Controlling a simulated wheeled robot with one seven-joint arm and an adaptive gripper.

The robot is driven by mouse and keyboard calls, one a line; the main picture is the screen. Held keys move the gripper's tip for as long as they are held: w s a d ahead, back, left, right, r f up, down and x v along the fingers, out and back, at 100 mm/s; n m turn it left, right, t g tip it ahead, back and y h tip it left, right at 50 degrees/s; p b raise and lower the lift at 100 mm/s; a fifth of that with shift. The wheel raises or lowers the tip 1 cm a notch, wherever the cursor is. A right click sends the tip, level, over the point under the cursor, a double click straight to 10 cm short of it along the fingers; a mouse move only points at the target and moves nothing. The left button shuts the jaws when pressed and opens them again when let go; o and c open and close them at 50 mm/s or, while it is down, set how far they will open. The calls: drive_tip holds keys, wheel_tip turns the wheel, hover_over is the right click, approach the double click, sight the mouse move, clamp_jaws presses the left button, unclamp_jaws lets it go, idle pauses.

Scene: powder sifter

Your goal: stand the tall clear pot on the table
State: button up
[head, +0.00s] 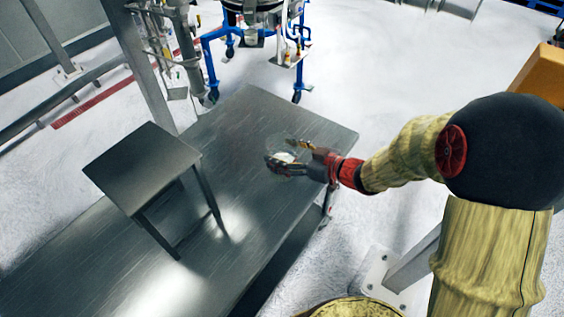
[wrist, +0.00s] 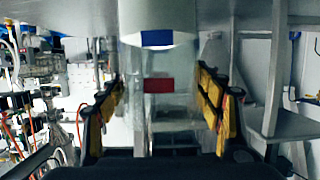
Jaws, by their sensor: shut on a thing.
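The tall clear pot (head: 286,150) is between the fingers of my gripper (head: 290,163), over the right part of the metal table (head: 240,125). It is see-through and faint in the head view, with something pale showing at its middle. In the wrist view the clear pot (wrist: 175,110) stands between the yellow-padded fingers of my gripper (wrist: 160,105), with a blue and a red patch in line with it. My gripper is shut on the pot. The pot looks roughly upright. I cannot tell whether its base touches the table, as the fingers hide part of it.
A small metal stool or raised stand (head: 145,165) stands on the table to the left. A metal post (head: 140,70) rises behind it. A blue wheeled frame (head: 210,65) stands beyond the table's far edge. The tabletop around the pot is clear.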

drive_tip(key=shift+w+f, duration=0.65)
drive_tip(key=shift+f, duration=0.05)
drive_tip(key=shift+w+f+b, duration=0.15)
drive_tip(key=shift+f+b, duration=0.4)
drive_tip(key=shift+f, duration=0.35)
drive_tip(key=shift+w+f+b, duration=0.1)
drive_tip(key=shift+f+b, duration=0.45)
drive_tip(key=shift+f, duration=0.35)
drive_tip(key=shift+f, duration=0.15)
drive_tip(key=o, duration=1.3)
drive_tip(key=shift+o, duration=0.2)
